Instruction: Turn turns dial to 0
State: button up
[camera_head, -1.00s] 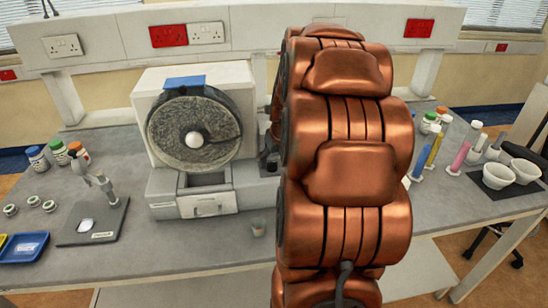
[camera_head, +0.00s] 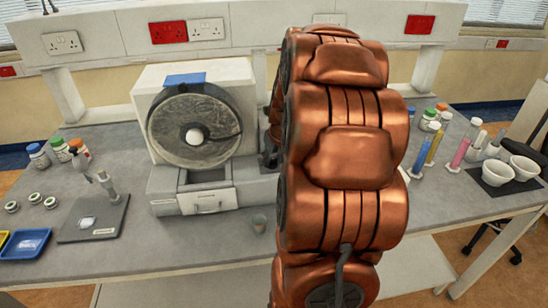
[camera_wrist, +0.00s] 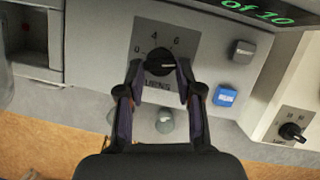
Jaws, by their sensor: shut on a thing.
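The turns dial (camera_wrist: 161,62) is a black knob on a grey panel in the wrist view, with a label below it and numbers including 4 and 6 above it. The knob's narrow end points to the right, and a small white mark shows on it. The fingers of my gripper (camera_wrist: 160,69) are shut on the dial, one on each side. In the head view, the machine with a round drum (camera_head: 195,127) stands on the bench. My copper arm covers its right side, so the dial and my gripper are hidden there.
In the wrist view, a blue button (camera_wrist: 225,96), a grey button (camera_wrist: 243,49) and a second black dial (camera_wrist: 291,132) lie to the right. Green display text reads "of 10".

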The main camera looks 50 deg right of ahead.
grip_shut()
